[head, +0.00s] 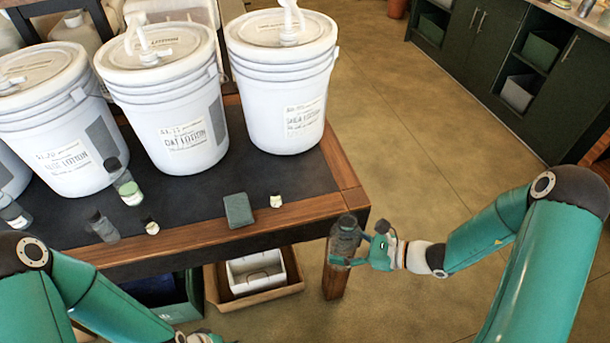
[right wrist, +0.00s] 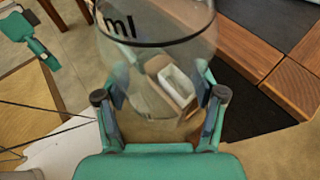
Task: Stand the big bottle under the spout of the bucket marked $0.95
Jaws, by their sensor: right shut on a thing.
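My right gripper (head: 359,249) is shut on a large clear bottle (head: 345,236) with a dark cap, held off the table's front right corner. In the right wrist view the bottle (right wrist: 155,60) fills the space between the fingers and shows "ml" on its wall. White pump buckets stand along the table: one at the left (head: 62,130), one in the middle (head: 170,110) and one at the right (head: 283,85). Their price lines are too small to read surely. My left gripper (head: 203,337) is mostly cut off at the bottom edge; its fingers are unclear.
The table (head: 300,178) has a dark top and wooden edge. A green-filled bottle (head: 127,188), a grey bottle (head: 102,226), small jars (head: 276,201) and a grey-green block (head: 238,210) stand before the buckets. A crate (head: 255,271) sits below. Open floor lies right.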

